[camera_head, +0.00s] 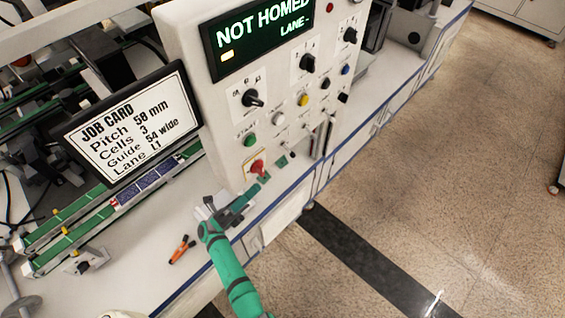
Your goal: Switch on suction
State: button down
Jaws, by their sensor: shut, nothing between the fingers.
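The light-grey control panel (215,115) stands at the centre, tilted in the picture. It carries black rotary knobs, including a lower left knob (252,98), a middle knob (307,63) and an upper right knob (350,35). It also has a green button (250,140), a white button (278,119), a yellow button (302,100), a blue button (346,70) and a red knob (257,167). The small labels are too blurred to tell which control is suction. My gripper (281,161) is shut and empty, close to the panel's lower edge; contact cannot be told.
The display (260,35) reads "NOT HOMED" and "LANE -". A job card (130,120) stands left of the panel. Green-edged rails (70,225) and an orange-handled tool (181,250) lie on the white bench (140,280). The floor (450,170) at right is open.

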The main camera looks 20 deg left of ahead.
send_near(289, 151)
jog(key=x, duration=0.3)
jog(key=d+x, duration=0.1)
jog(key=x, duration=0.1)
jog(key=shift+w+d+f, duration=0.1)
jog(key=shift+w, duration=0.05)
dwell(0.5)
